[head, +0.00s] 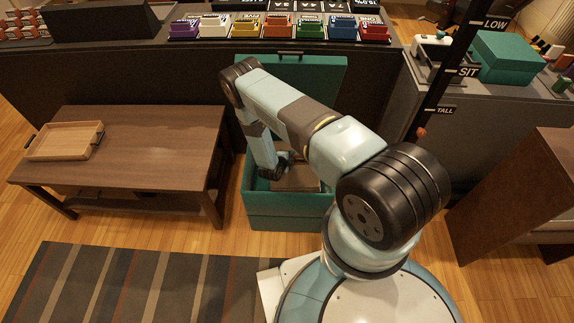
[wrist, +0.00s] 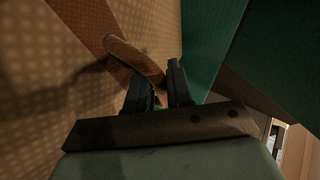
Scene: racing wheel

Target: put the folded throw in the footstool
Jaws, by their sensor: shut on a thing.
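The footstool (head: 290,215) is a green box with its lid (head: 300,75) raised at the back. My gripper (head: 287,172) reaches down inside its opening, partly hidden by my own arm. A flat brownish piece, which looks like the folded throw (head: 306,180), shows in the opening beside the gripper. In the wrist view, my gripper (wrist: 160,88) is shut on a tan, rounded fold of the throw (wrist: 133,58). Tan dotted surfaces and a green wall (wrist: 207,45) surround it. The throw's lower part and whether it rests on the bottom are hidden.
A low wooden table (head: 150,150) with a tray (head: 65,140) stands left of the footstool. A dark counter (head: 120,75) with several coloured boxes is behind. A grey cabinet (head: 470,120) stands right. A striped rug (head: 130,290) lies in front.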

